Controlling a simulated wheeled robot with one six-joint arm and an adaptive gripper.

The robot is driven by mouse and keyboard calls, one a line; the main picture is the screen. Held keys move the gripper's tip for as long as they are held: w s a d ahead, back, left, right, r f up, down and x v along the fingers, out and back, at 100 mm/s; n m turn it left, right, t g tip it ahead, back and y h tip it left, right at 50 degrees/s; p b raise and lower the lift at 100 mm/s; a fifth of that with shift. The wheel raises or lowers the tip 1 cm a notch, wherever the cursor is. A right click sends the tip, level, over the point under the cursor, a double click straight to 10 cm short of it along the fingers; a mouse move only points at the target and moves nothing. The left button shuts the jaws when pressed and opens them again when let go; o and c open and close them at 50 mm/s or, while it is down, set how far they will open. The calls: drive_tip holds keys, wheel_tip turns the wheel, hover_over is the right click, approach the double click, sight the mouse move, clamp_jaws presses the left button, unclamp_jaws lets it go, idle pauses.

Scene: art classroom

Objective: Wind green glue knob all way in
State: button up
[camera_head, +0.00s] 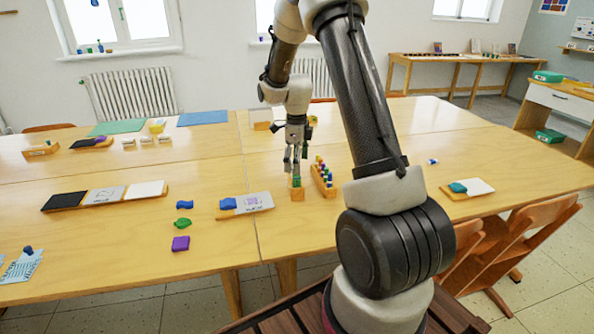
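My gripper (292,168) points straight down over the table, right above a small wooden block (297,194). A small green piece (296,182) shows on top of this block, just under or between the fingertips. It may be the green glue knob, but it is too small to be sure. I cannot tell whether the fingers touch it or how far apart they are. Beside the block on the right, a longer wooden rack (325,184) holds several small coloured pieces, partly in purple, green and yellow.
On the wooden table (220,190), a tray with a blue piece and a card (252,201) lies left of the block. Loose blue (185,205), green (183,223) and purple (181,243) pieces lie further left. A board with a teal lump (457,187) lies at right. My arm hides part of the table.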

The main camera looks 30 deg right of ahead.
idle(0.3)
drive_tip(key=m, duration=0.7)
drive_tip(key=shift+f, duration=1.2)
drive_tip(key=c, duration=1.5)
drive_tip(key=shift+c, duration=0.2)
drive_tip(key=shift+n, duration=0.3)
